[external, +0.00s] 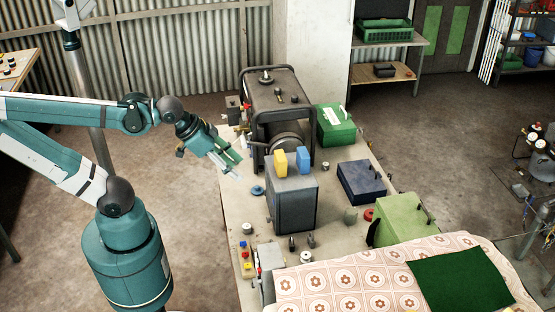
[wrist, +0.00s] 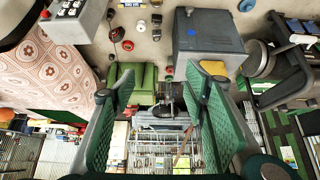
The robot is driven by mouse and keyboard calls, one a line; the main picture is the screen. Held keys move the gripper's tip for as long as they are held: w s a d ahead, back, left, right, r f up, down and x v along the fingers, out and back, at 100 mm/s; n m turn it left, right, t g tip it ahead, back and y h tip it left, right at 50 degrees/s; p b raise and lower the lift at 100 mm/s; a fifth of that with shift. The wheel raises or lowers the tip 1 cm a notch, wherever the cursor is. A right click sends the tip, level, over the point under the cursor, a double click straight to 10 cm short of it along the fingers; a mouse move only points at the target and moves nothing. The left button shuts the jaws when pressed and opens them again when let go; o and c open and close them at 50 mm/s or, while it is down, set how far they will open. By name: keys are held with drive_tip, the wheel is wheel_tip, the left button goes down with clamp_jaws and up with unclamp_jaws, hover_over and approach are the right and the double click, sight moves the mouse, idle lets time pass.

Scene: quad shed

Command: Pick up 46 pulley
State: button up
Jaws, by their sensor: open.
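No thing in view bears a readable 46, so I cannot tell which one is the 46 pulley. A small blue disc (external: 257,190) lies on the table near its left edge; a blue round piece (wrist: 221,6) shows at the top of the wrist view. A larger grey wheel (external: 286,143) is on the black-framed machine; a grey round part also shows in the wrist view (wrist: 260,58). My gripper (external: 236,165) is open and empty, raised by the table's left side, above and left of the blue disc. Its green fingers (wrist: 157,88) stand wide apart in the wrist view.
Green and dark blue cases (external: 362,182) stand at right. A patterned cloth (external: 345,277) covers the front.

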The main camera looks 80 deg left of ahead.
wheel_tip(320, 180, up, 5)
drive_tip(key=w+a+r+m+g+y+b, duration=0.1)
drive_tip(key=w+a+m+b, duration=0.15)
drive_tip(key=a, duration=0.65)
drive_tip(key=w+a+r+m+g+b, duration=0.15)
drive_tip(key=w+a+m, duration=0.25)
drive_tip(key=a, duration=0.6)
drive_tip(key=w+a+r+m+g+y+b, duration=0.1)
drive_tip(key=w+a+m+g+b, duration=0.15)
drive_tip(key=a, duration=0.65)
drive_tip(key=s+a+f+m+g+h+b, duration=0.1)
drive_tip(key=s+a+m, duration=0.1)
drive_tip(key=a, duration=0.8)
drive_tip(key=s+a+f+m+b, duration=0.1)
drive_tip(key=a+f+m, duration=0.15)
drive_tip(key=a, duration=0.75)
drive_tip(key=s+a+f+m+g+h+b, duration=0.1)
drive_tip(key=s+a+m, duration=0.15)
drive_tip(key=a, duration=0.75)
drive_tip(key=f, duration=2.5)
drive_tip(key=w+f, duration=0.1)
drive_tip(key=f, duration=1.1)
drive_tip(key=shift+d+f, duration=0.25)
drive_tip(key=shift+d, duration=0.1)
drive_tip(key=shift+f, duration=1.3)
